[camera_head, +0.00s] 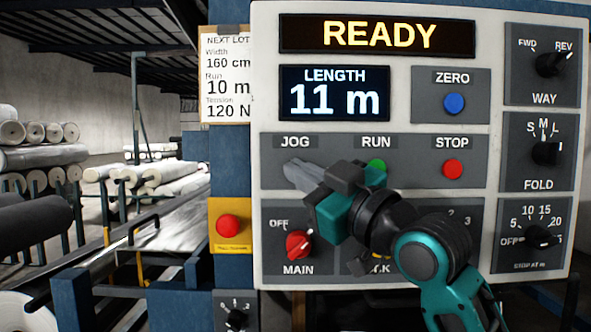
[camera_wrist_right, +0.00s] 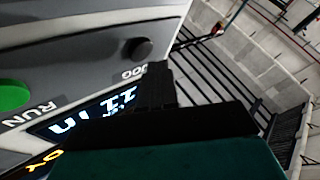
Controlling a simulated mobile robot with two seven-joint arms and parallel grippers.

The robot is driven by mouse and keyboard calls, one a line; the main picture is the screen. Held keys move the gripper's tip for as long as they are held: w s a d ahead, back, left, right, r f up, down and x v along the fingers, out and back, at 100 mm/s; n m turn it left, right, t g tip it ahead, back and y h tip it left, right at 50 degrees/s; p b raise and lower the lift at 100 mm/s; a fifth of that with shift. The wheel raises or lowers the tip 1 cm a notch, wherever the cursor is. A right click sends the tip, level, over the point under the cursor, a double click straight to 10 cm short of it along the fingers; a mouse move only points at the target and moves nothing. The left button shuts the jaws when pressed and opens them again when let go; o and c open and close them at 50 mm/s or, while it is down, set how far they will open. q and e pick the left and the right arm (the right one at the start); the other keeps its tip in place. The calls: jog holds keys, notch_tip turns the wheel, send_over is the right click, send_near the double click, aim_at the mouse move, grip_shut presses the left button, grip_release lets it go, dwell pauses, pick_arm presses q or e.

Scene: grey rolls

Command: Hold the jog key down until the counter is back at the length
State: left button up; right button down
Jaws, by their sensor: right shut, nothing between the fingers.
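The panel's counter (camera_head: 333,94) reads LENGTH 11 m, and the lit display above it (camera_head: 377,35) reads READY. The jog key (camera_wrist_right: 141,49) is a dark round button beside the JOG label in the right wrist view. In the head view it is hidden behind the fingers of my right gripper (camera_head: 297,172), below its label. My right gripper is shut and empty, its tips at the key. In the right wrist view the dark fingers (camera_wrist_right: 156,84) come close to the key; I cannot tell whether they touch it. My left gripper is not in view.
The green RUN button (camera_head: 376,171) is partly covered by my right gripper; it also shows in the wrist view (camera_wrist_right: 12,96). The red STOP button (camera_head: 453,169) and blue ZERO button (camera_head: 454,103) are clear. A lot card (camera_head: 227,75) reads Run 10 m.

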dwell(0.8)
jog(key=shift+w, duration=0.45)
jog(key=shift+w+p, duration=0.4)
jog(key=shift+w, duration=0.05)
dwell(2.5)
jog(key=shift+s, duration=0.1)
dwell(0.8)
jog(key=shift+s, duration=0.75)
jog(key=shift+s+p, duration=0.1)
jog(key=shift+p, duration=0.2)
jog(key=s+p, duration=0.1)
jog(key=s, duration=0.3)
jog(key=shift+s, duration=0.4)
